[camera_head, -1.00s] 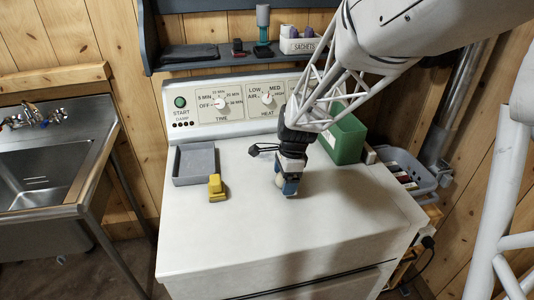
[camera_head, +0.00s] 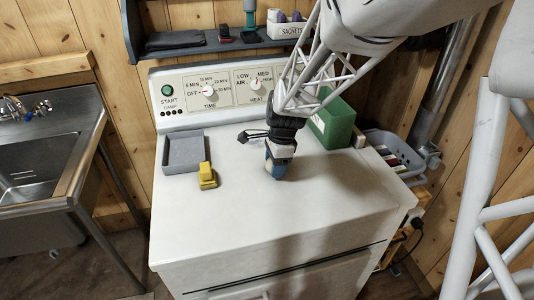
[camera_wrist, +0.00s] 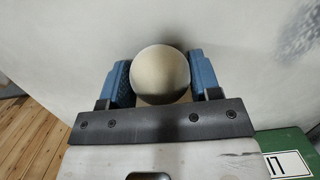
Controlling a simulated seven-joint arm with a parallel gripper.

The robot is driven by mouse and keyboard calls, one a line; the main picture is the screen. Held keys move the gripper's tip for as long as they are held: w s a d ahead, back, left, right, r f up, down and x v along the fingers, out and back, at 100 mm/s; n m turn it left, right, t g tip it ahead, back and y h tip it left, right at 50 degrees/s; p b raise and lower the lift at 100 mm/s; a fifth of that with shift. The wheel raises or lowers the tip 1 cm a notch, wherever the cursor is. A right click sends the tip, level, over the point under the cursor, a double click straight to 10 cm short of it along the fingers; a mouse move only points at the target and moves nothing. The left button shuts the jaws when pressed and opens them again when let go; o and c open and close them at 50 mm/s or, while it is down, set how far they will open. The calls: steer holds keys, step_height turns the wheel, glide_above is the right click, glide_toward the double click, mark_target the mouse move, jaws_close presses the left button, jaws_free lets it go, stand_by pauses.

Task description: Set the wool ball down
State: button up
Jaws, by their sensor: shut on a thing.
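The wool ball (camera_wrist: 162,74) is cream-coloured and round. In the wrist view it sits between the two blue fingers of my gripper (camera_wrist: 160,82), which is shut on it. In the head view my gripper (camera_head: 277,172) points down over the right-middle part of the white dryer top (camera_head: 235,225), low and close to the surface. The ball is mostly hidden by the fingers there. I cannot tell whether the ball touches the surface.
A grey tray (camera_head: 168,166) and a yellow object (camera_head: 207,176) are on the dryer top to the left. A green box (camera_head: 333,122) stands behind at the right, beside a grey basket (camera_head: 395,152). The front of the top is clear. A shelf (camera_head: 137,60) hangs above the control panel.

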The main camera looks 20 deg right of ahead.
steer(key=shift+r, duration=0.15)
steer(key=shift+r, duration=0.55)
step_height(320, 180, up, 2)
steer(key=shift+r, duration=0.1)
steer(key=s, duration=0.5)
steer(key=s+r, duration=0.1)
steer(key=s, duration=1)
steer(key=shift+a+r, duration=0.1)
steer(key=shift+r, duration=0.1)
steer(key=shift+w, duration=0.15)
